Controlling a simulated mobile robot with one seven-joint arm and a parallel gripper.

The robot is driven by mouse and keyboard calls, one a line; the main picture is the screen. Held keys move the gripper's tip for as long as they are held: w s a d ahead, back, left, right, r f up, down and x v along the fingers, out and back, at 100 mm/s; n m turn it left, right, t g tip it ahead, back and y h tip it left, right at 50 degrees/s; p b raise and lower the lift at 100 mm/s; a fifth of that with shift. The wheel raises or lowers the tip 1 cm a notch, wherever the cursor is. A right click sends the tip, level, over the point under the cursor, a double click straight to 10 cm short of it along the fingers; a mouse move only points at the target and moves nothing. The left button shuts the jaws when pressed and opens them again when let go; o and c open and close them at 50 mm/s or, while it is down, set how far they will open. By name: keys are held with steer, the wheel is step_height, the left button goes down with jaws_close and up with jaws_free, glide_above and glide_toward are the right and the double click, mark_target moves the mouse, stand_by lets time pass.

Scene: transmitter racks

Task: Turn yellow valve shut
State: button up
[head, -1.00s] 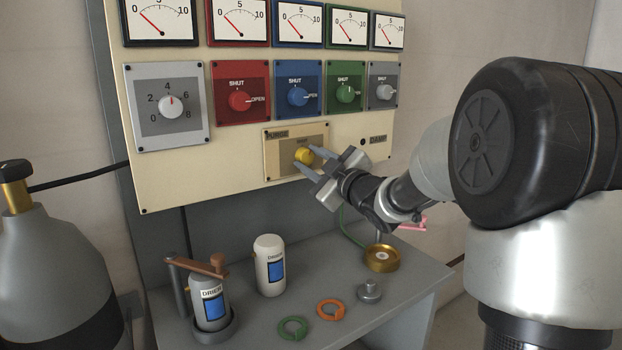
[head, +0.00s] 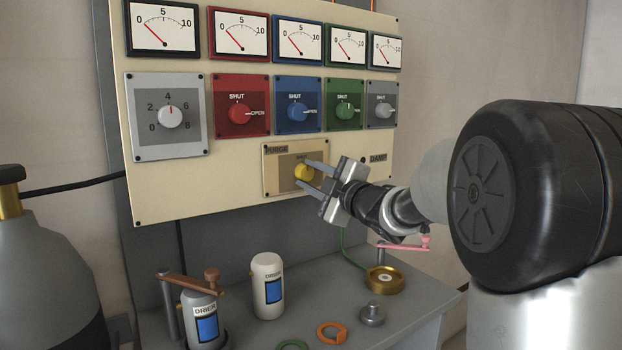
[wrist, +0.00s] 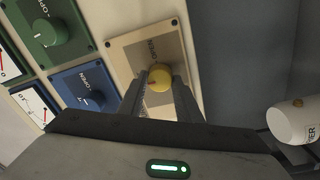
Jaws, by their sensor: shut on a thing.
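The yellow valve knob (head: 303,172) sits on a tan panel labelled PURGE (head: 272,180), low on the cream board. My gripper (head: 306,174) reaches it from the right, with one finger above and one below the knob. In the wrist view the yellow knob (wrist: 159,78) sits between my two fingertips (wrist: 159,84), and the gripper is shut on it. An OPEN mark shows beside the knob in the wrist view. In the head view the fingers partly cover the knob's right side and its label.
Red (head: 240,112), blue (head: 298,112), green (head: 344,111) and grey (head: 382,111) knobs sit above, below a row of gauges. A bench (head: 330,290) below carries two drier bottles, a brass dish (head: 385,280), rings and a pink-handled lever (head: 405,246). A gas cylinder (head: 40,270) stands at left.

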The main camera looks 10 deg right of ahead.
steer(key=o, duration=1)
steer(key=shift+o, duration=0.2)
steer(key=shift+s, duration=0.1)
steer(key=p+v, duration=0.2)
steer(key=v, duration=1.5)
steer(key=shift+s, duration=0.15)
steer(key=shift+r, duration=0.1)
